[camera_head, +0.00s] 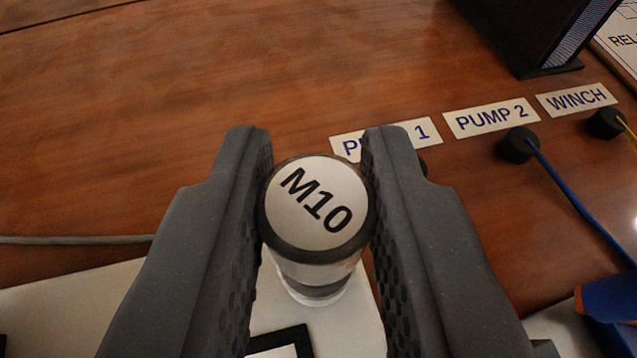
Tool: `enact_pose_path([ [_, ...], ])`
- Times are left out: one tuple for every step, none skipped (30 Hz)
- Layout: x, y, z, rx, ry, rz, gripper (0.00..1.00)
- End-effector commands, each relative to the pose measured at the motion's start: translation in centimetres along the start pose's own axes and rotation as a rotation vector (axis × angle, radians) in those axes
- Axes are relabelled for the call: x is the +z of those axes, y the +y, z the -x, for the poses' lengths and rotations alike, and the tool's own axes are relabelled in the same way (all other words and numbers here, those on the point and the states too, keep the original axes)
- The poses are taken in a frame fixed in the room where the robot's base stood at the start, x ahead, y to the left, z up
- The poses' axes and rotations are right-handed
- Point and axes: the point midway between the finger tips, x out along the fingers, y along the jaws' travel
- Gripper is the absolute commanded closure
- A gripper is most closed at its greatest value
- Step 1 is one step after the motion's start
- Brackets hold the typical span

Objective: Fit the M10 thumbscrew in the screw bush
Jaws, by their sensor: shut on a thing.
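The M10 thumbscrew (316,208) is between the two fingers of my gripper (318,195), which is shut on it. Its round white top with a dark rim faces the camera and reads "M10". Below the top, a pale, lighter body shows, reaching down toward a white panel (85,305). The thumbscrew's lower end and whatever lies under it are mostly hidden, so I cannot tell whether it touches anything. I cannot make out the screw bush for certain.
Labels "PUMP 2" (491,118) and "WINCH" (577,98) lie on the wooden surface (150,120), beside black round plugs (517,145) with blue and yellow cables. A partly hidden pump label (412,134) is behind my right finger. A black box (535,30) stands top right. The upper left is clear.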

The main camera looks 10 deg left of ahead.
Motion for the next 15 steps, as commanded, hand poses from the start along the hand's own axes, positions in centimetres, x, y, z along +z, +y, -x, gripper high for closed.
enact_pose_path([
  [0.13,0.01,-0.05,0.0,0.0,0.0,1.0],
  [0.2,0.01,-0.08,0.0,0.0,0.0,1.0],
  [0.28,0.01,-0.11,0.0,0.0,0.0,1.0],
  [0.34,0.01,-0.13,0.0,0.0,0.0,1.0],
  [0.4,0.01,-0.16,0.0,0.0,0.0,1.0],
  [0.48,0.01,-0.19,0.0,-0.001,0.0,1.0],
  [0.54,0.01,-0.22,0.0,-0.001,0.0,1.0],
  [0.6,0.01,-0.24,0.0,0.0,0.0,1.0],
  [0.67,0.01,-0.27,0.0,-0.001,0.0,1.0],
  [0.73,0.01,-0.3,0.0,0.0,0.0,1.0],
  [0.79,0.01,-0.32,0.0,-0.001,0.0,1.0],
  [0.89,0.01,-0.36,0.0,-0.001,0.0,1.0],
  [0.95,0.01,-0.38,0.0,-0.001,0.0,1.0],
  [1.01,0.01,-0.41,0.0,-0.001,0.0,1.0],
  [1.08,0.01,-0.44,0.0,-0.001,0.0,1.0],
])
